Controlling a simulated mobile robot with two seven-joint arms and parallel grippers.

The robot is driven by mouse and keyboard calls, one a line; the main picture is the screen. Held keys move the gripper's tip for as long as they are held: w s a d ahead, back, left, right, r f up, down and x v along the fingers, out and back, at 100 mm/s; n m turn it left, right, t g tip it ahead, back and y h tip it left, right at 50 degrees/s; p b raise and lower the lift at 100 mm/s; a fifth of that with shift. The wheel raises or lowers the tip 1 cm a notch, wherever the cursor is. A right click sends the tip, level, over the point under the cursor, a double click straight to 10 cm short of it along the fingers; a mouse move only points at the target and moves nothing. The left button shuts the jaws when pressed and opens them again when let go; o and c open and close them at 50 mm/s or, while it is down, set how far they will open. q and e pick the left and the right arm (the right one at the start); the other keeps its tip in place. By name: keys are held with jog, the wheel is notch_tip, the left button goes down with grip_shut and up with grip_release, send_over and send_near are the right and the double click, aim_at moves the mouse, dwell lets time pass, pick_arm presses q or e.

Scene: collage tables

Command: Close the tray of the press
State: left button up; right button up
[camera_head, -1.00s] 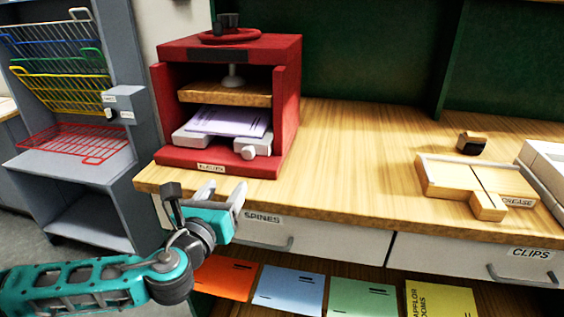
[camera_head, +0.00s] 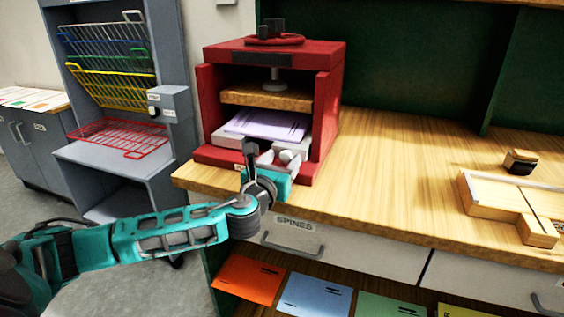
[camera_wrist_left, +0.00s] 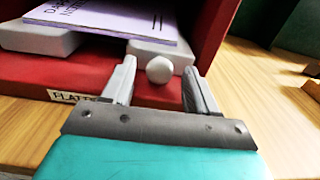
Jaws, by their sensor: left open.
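The red press (camera_head: 272,95) stands on the wooden counter, with a wooden plate (camera_head: 268,96) under its screw. Its pale grey tray (camera_head: 228,138) shows at the front opening with a lilac booklet (camera_head: 268,123) on it. The tray's round light knob (camera_wrist_left: 159,69) shows in the left wrist view. My left gripper (camera_head: 280,160) is at the press front. In the left wrist view its open fingers (camera_wrist_left: 158,82) stand on either side of the knob, with gaps visible. The head view partly hides the knob behind the fingers. My right gripper is not in view.
A grey rack with coloured wire baskets (camera_head: 105,60) stands left of the counter. Drawers (camera_head: 335,240) and a shelf with coloured folders (camera_head: 318,293) lie below. A wooden jig (camera_head: 500,195) and a small dark-topped block (camera_head: 520,162) are at right. The counter between is clear.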

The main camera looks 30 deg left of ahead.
pick_arm(q)
jog(key=shift+w, duration=0.25)
jog(key=shift+c, duration=0.4)
grip_shut()
